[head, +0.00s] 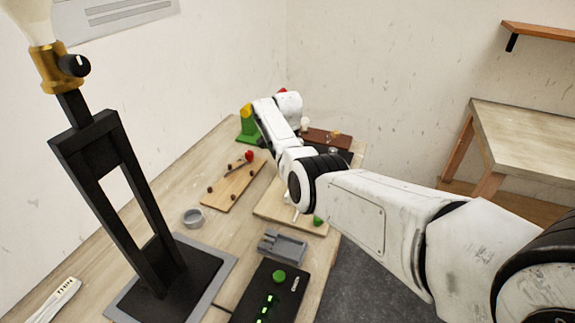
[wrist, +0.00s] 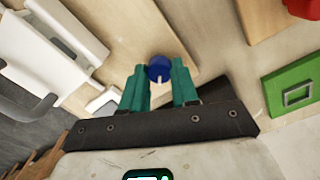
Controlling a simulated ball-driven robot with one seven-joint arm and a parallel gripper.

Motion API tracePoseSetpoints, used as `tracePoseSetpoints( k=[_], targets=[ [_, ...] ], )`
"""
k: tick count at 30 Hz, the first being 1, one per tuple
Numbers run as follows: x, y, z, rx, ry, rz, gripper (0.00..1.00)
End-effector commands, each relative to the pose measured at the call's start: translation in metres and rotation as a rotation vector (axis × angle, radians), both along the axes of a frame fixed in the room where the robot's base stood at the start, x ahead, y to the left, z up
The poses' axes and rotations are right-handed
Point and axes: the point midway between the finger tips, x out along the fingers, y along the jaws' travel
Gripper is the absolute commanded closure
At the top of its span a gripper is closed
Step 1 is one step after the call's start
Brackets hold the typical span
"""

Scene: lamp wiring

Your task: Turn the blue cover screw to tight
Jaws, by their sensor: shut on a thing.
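The blue cover screw (wrist: 159,68) shows in the wrist view as a round blue head with a short white mark pointing down the picture. My gripper (wrist: 160,84) has its two teal fingers on either side of it, closed on the head. The screw sits at the edge of a light wooden surface (wrist: 140,25); what it threads into is hidden. In the head view my arm reaches over the far part of the table. The screw and my fingertips cannot be made out there.
A green block (wrist: 292,95) and a red thing (wrist: 303,7) lie to the right in the wrist view. In the head view, a black lamp stand (head: 90,150), grey cup (head: 193,217), wooden board (head: 225,195), grey holder (head: 282,247) and black box (head: 290,290) occupy the table.

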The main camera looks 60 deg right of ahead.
Motion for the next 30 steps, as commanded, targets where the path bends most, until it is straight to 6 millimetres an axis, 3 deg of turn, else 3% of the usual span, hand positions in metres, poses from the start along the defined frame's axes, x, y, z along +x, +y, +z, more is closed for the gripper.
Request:
tracePoseSetpoints(
  k=[20,21,30],
  targets=[
    [0.0007,-0.0006,0.0015,-0.003,-0.002,-0.066,1.00],
    [0.0007,-0.0006,0.0015,-0.002,-0.002,-0.066,0.70],
    [0.0002,-0.0002,0.0007,-0.001,-0.001,-0.065,0.45]
  ],
)
